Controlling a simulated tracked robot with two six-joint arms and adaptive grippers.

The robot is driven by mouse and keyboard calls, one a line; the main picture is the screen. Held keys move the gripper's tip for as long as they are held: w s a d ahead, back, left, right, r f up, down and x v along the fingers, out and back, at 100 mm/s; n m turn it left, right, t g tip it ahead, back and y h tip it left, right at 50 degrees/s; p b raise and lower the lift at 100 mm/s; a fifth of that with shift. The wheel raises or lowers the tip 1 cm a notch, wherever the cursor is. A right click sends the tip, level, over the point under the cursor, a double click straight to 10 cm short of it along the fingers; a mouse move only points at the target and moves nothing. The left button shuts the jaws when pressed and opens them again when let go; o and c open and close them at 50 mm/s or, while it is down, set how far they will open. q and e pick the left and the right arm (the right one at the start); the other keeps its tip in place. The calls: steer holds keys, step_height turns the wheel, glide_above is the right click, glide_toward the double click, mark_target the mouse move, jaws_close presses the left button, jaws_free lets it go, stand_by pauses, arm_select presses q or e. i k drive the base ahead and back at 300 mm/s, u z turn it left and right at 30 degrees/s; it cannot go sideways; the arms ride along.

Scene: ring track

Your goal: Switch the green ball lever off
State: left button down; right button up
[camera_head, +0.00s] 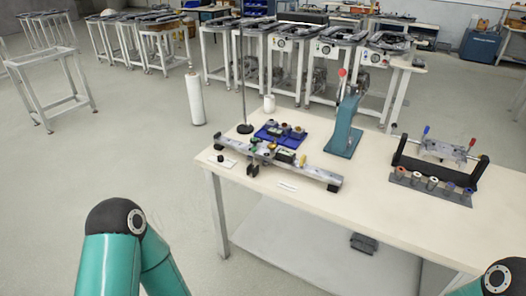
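A teal stand (344,130) stands upright on the white table. A thin lever topped by a red ball (342,72) rises from it. Neither gripper shows; only teal links of my arms are visible at the bottom left and bottom right.
The white table (375,205) has bare room at its front middle. A black-framed fixture (434,170) with red and blue knobs stands at the right. A blue tray (266,136) of small parts and a thin pole (242,85) are at the left. Workbenches line the back.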

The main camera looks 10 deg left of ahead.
mark_target(254, 149)
steer(key=z, duration=0.05)
steer(key=i, duration=0.95)
steer(key=u, duration=0.1)
